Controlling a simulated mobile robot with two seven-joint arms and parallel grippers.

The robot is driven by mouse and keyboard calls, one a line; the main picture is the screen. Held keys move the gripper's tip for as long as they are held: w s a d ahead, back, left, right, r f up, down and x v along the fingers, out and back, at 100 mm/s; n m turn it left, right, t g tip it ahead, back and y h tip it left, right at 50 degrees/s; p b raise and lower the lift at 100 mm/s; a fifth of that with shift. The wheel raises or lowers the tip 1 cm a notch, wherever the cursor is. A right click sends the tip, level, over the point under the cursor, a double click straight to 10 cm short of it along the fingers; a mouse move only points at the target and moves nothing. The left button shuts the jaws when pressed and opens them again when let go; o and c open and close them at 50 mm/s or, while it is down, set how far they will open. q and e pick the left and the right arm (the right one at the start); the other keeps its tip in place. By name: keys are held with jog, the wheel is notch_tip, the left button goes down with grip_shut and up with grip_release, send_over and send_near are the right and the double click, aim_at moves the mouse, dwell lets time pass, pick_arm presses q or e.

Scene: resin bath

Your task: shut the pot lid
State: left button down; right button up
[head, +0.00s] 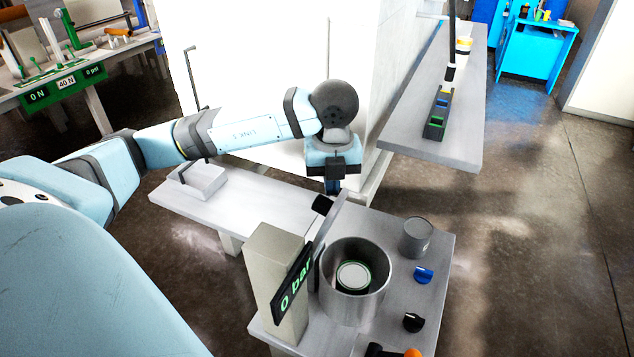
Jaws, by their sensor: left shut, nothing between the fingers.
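The metal pot (381,299) stands open on a grey stand, with a round green-rimmed piece (352,276) inside it. The pot lid (333,231) stands raised at the pot's far left side, seen almost edge-on. A black knob (322,204) shows at the lid's upper left. My left gripper (333,190) points down just behind the lid's upper edge. It is shut and empty, and I cannot tell whether it touches the lid. My right gripper is not in view.
A beige box with a "0 bar" display (296,280) stands left of the pot. A grey can (415,238), a blue knob (424,275) and a black knob (413,322) are to its right. A grey bench (240,210) lies behind.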

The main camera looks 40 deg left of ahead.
pick_arm(q)
jog(key=w+d+r+p, duration=0.1)
jog(key=w+d, duration=0.1)
jog(key=d, duration=0.4)
jog(key=shift+d+p, duration=0.25)
jog(key=shift+p, duration=0.05)
dwell(0.3)
jog(key=shift+r, duration=0.15)
notch_tip(320, 180, up, 8)
jog(key=p, duration=0.5)
dwell(0.9)
dwell(0.5)
